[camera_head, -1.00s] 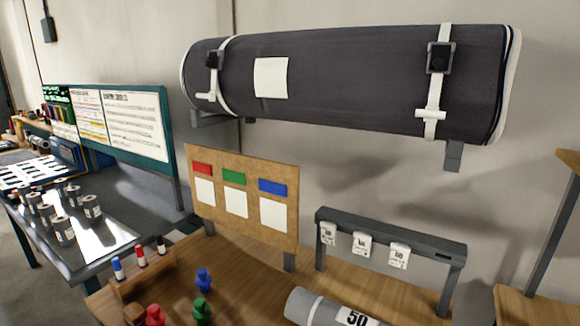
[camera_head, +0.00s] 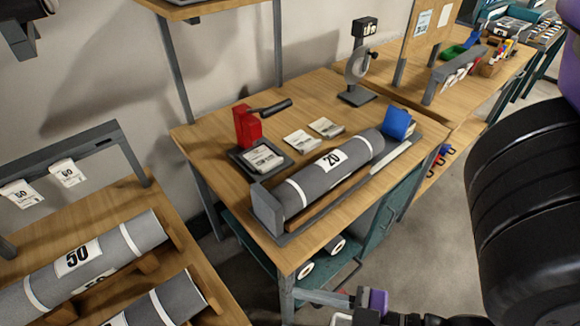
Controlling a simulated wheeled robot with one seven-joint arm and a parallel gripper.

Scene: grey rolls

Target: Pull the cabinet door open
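A teal cabinet door (camera_head: 378,228) shows below the right part of the wooden workbench and looks shut. A small dark handle seems to be on it, but it is too small to make out well. My gripper (camera_head: 362,302), with black, purple and pale parts, is at the bottom edge, low in front of the bench and apart from the door.
The workbench (camera_head: 185,137) carries a grey roll marked 20 (camera_head: 328,170), a red press (camera_head: 246,126) and a blue object (camera_head: 397,123). Rolls (camera_head: 335,243) lie in an open bay left of the door. Clear floor (camera_head: 432,245) lies right of it.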

